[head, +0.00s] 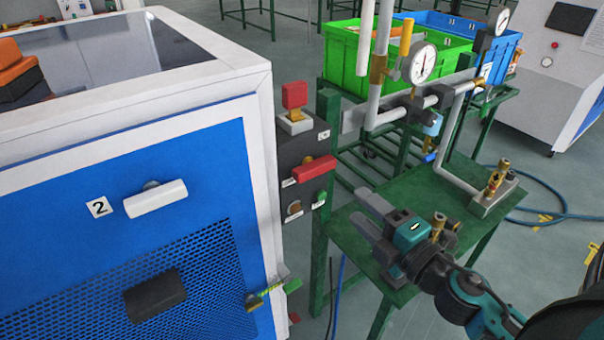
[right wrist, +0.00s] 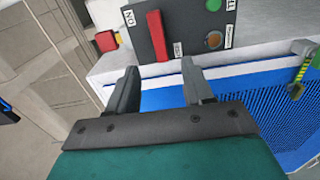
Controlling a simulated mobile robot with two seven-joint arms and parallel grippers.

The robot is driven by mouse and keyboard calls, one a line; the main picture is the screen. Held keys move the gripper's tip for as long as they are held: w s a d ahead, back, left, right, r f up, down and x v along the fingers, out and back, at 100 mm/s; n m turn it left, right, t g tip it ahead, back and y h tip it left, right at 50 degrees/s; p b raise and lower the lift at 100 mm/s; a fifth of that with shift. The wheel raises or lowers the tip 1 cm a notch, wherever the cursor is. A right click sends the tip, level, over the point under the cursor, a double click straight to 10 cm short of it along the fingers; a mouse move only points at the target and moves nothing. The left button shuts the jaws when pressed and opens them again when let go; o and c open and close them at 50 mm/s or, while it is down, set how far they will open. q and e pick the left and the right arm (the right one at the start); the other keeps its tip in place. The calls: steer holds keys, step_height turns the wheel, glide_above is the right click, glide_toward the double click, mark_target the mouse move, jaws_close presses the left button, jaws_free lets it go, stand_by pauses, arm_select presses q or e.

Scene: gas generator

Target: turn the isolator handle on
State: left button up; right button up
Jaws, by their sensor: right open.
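The isolator handle, a red bar (head: 315,170), is on the dark control panel (head: 292,150) at the right edge of the blue and white cabinet. A white ON label is above it in the head view, and another small label is at its left end. The handle also shows in the right wrist view (right wrist: 158,36), beyond the fingertips and between their lines. My right gripper (head: 363,212) is open and empty, its fingers pointing toward the panel, apart from the handle. The fingers also show in the right wrist view (right wrist: 160,80). My left gripper is not in view.
A red block on a yellow part (head: 295,97) sits above the handle. Green (head: 321,197) and orange (head: 294,208) buttons are below. A green stand (head: 395,240) with pipes and a gauge (head: 418,62) is on the right. A key-like yellow-green latch (head: 266,290) projects from the cabinet.

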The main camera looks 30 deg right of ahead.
mark_target(319, 171)
steer(key=w+p, duration=0.1)
steer(key=w, duration=0.3)
steer(key=w+p, duration=0.1)
steer(key=w, duration=0.3)
steer(key=w+a+p, duration=0.1)
steer(key=w+p, duration=0.1)
steer(key=w, duration=0.2)
steer(key=shift+r, duration=0.15)
steer(key=shift+w, duration=0.5)
steer(key=shift+c, duration=0.2)
jaws_close()
